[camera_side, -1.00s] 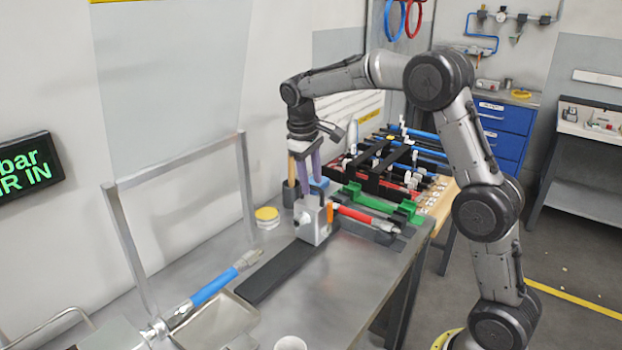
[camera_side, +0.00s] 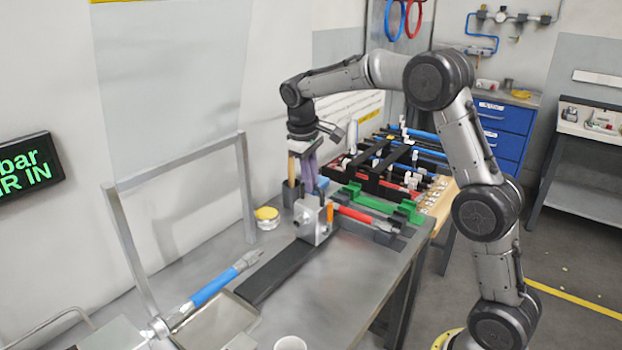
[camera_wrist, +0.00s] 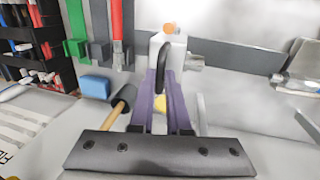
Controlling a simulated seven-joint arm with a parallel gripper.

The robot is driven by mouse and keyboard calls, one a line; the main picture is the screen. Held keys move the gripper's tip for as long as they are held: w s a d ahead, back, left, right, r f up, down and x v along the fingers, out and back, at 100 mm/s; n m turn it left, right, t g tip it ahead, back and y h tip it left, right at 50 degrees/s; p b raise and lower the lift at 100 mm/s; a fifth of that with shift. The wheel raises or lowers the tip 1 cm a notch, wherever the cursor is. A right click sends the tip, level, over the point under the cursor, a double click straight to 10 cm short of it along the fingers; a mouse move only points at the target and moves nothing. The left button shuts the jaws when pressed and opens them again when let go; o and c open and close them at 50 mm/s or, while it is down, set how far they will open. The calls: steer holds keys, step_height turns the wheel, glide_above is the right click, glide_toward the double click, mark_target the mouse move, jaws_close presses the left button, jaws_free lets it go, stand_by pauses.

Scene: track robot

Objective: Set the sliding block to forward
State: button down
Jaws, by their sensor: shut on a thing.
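The sliding block (camera_side: 312,219) is a light grey metal block at the far end of a dark flat rail (camera_side: 270,272), in the side view. A dark upright handle (camera_side: 323,186) stands on its top. In the wrist view the block (camera_wrist: 170,44) is at the top centre, with the black curved handle (camera_wrist: 162,68) in front of it. My gripper (camera_side: 310,190) is above the block, pointing down. Its purple fingers, also in the wrist view (camera_wrist: 162,80), are shut on the handle. The exact contact is partly hidden by the fingers.
A red-handled tool (camera_side: 358,214) lies in a holder close right of the block. A metal frame (camera_side: 246,190) and a blue-handled tool (camera_side: 212,286) are left. The rail's near stretch is clear.

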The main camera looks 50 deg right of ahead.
steer(key=shift+r, duration=0.1)
stand_by(0.8)
steer(key=a, duration=1.4)
steer(key=c, duration=0.9)
jaws_free()
steer(key=a+r, duration=0.1)
steer(key=r, duration=0.8)
steer(key=a+r, duration=0.1)
steer(key=r, duration=0.3)
steer(key=shift+a+r, duration=0.25)
steer(key=shift+a, duration=0.1)
steer(key=shift+d, duration=0.1)
